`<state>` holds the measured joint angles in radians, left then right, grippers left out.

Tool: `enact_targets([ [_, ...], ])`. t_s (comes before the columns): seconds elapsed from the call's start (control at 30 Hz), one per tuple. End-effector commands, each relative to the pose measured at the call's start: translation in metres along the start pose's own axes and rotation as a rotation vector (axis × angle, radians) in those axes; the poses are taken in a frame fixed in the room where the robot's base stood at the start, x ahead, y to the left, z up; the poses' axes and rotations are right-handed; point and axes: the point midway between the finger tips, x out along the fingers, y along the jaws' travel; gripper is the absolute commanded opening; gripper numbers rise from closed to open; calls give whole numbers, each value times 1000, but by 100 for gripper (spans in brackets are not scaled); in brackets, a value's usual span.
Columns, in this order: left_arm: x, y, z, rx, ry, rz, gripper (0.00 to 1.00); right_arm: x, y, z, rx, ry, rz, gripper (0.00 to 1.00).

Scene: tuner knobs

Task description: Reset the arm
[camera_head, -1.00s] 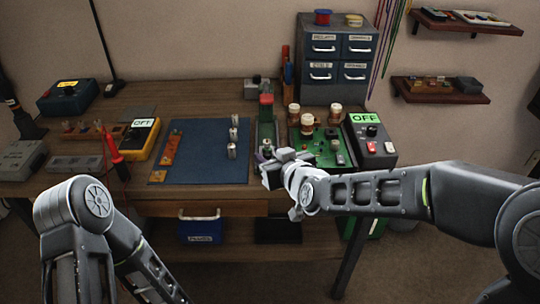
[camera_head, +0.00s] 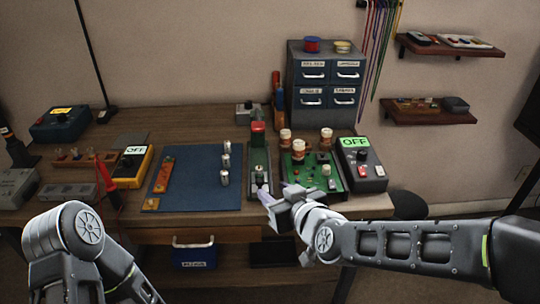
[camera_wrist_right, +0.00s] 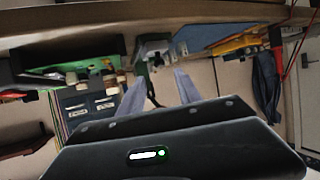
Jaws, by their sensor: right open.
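My right arm comes in from the right, low in front of the bench. My left arm shows only as links at the lower left; its gripper is out of view.
Silver knobs (camera_head: 225,162) stand on the blue mat (camera_head: 200,190). A grey box reading OFF (camera_head: 362,168) sits right of the board. A yellow meter (camera_head: 133,166) with red probe is at left. A drawer cabinet (camera_head: 326,115) stands behind. Space before the bench is free.

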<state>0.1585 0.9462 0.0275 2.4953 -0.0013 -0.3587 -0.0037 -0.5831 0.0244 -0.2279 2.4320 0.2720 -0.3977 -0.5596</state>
Motion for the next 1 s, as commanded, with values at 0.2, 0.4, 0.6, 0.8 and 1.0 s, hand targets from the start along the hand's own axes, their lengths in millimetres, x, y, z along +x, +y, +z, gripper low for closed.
enact_targets([
  [0.2, 0, 0, 0, -1, 0, 0, 36, 0, -1, 0, 56, -1, -3, 41],
  [0.4, -11, 5, 0, -3, -1, 0, 36, 14, -28, 66, 180, -166, -50, 41],
  [0.6, -39, 16, 0, -4, 0, 1, 36, 4, -33, 214, 339, -526, -28, 41],
  [0.8, -65, 26, 0, -4, -1, 1, 36, -59, -57, 340, 525, -860, -22, 41],
  [1.0, -79, 32, 0, -4, -1, 2, 36, -106, -76, 392, 662, -1021, -12, 41],
])
